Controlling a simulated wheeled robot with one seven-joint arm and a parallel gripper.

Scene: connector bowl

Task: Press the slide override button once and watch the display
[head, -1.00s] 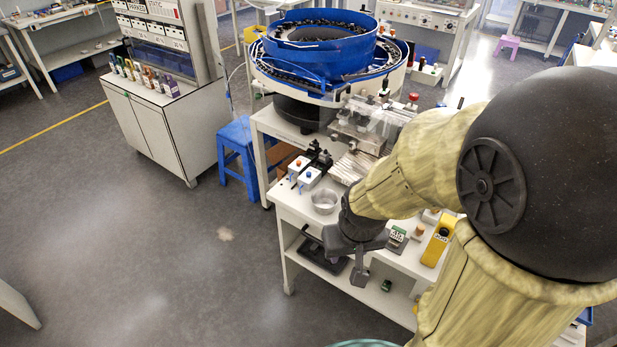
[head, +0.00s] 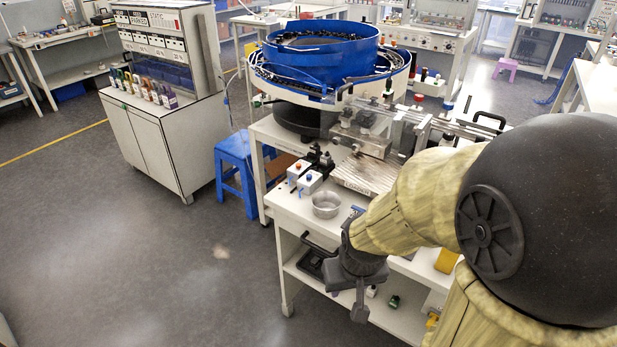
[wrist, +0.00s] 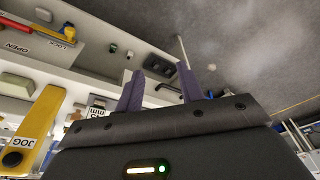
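A yellow box labelled JOG with a black round button (wrist: 12,159) is at the left of the wrist view. Part of a yellow box (head: 447,260) shows beside my arm in the head view. A small display marked mm (wrist: 97,104) is partly hidden behind my gripper, its reading not legible. I cannot tell which control is the slide override button. My gripper (wrist: 158,88) has its two purple fingers apart with nothing between them. In the head view my gripper (head: 360,305) hangs in front of the bench edge, touching no control.
The blue bowl feeder (head: 320,55) stands behind. A lower shelf (head: 398,318) holds small items. Open floor lies at left.

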